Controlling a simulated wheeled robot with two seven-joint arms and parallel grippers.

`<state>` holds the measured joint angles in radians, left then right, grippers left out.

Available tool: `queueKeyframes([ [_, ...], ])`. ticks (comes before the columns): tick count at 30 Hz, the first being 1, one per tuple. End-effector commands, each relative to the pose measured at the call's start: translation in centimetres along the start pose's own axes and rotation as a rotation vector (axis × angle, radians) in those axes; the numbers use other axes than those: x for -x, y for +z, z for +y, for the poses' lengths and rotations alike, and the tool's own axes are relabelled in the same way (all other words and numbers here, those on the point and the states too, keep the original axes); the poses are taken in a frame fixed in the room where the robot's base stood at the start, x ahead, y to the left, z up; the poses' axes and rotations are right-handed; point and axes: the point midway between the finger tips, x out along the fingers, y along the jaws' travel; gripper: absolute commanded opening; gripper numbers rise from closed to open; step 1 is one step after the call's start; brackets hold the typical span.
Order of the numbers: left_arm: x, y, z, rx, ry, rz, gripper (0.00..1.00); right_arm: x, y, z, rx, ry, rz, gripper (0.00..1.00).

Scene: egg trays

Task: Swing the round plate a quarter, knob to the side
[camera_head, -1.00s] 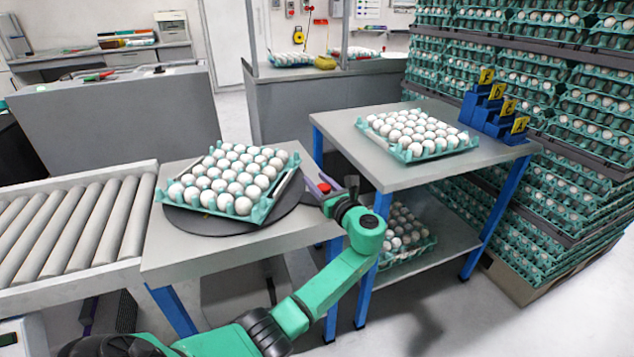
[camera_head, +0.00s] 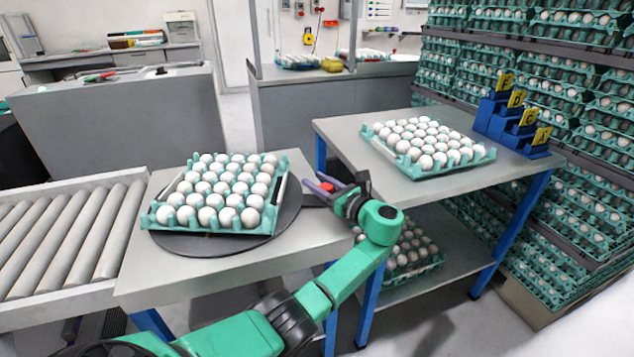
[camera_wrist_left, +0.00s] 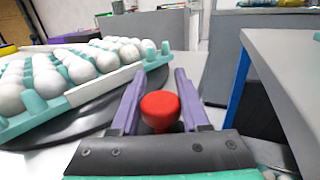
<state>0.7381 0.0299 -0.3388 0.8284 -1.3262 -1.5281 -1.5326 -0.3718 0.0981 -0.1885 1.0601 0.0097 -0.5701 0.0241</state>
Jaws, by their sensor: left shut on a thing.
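The dark round plate (camera_head: 284,220) lies on the grey table at the left and bears a green tray (camera_head: 274,222) of white eggs. Its red knob (camera_head: 326,187) is on the plate's right side. My left gripper (camera_head: 323,184) is at the knob, with its jaws shut on it. In the left wrist view the knob (camera_wrist_left: 160,108) sits between the two purple fingers (camera_wrist_left: 158,100), and the plate (camera_wrist_left: 95,117) shows under the tray's edge. The tray hides most of the plate. My right gripper is not in view.
A roller conveyor (camera_head: 60,235) adjoins the table's left side. A second table (camera_head: 345,127) at the right holds another egg tray (camera_head: 432,172) and blue stands with yellow labels (camera_head: 515,120). Stacked egg trays (camera_head: 590,185) fill the right. A gap separates the two tables.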

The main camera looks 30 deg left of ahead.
Motion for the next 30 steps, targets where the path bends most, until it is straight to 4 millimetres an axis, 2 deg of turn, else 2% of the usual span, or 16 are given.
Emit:
queueKeyframes([
  [8,0.0,-0.2,0.1,-0.002,0.001,0.004,0.00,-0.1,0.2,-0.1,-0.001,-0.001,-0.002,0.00],
  [9,0.0,-0.2,0.1,-0.002,0.002,0.004,0.53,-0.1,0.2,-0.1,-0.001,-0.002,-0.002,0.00],
  [11,0.0,-0.2,0.1,-0.002,0.002,0.003,0.75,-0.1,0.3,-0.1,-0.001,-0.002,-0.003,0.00],
  [20,0.0,-0.1,0.0,-0.001,0.001,0.002,0.75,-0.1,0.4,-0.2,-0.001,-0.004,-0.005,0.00],
  [23,0.8,-0.1,0.0,-0.001,0.000,0.002,0.75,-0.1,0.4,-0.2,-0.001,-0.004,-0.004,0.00],
  [26,2.7,0.0,0.0,-0.001,-0.002,0.003,0.75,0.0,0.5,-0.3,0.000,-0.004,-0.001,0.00],
  [30,6.8,-0.1,-0.1,-0.002,-0.004,0.005,0.75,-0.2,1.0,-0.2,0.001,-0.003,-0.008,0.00],
])
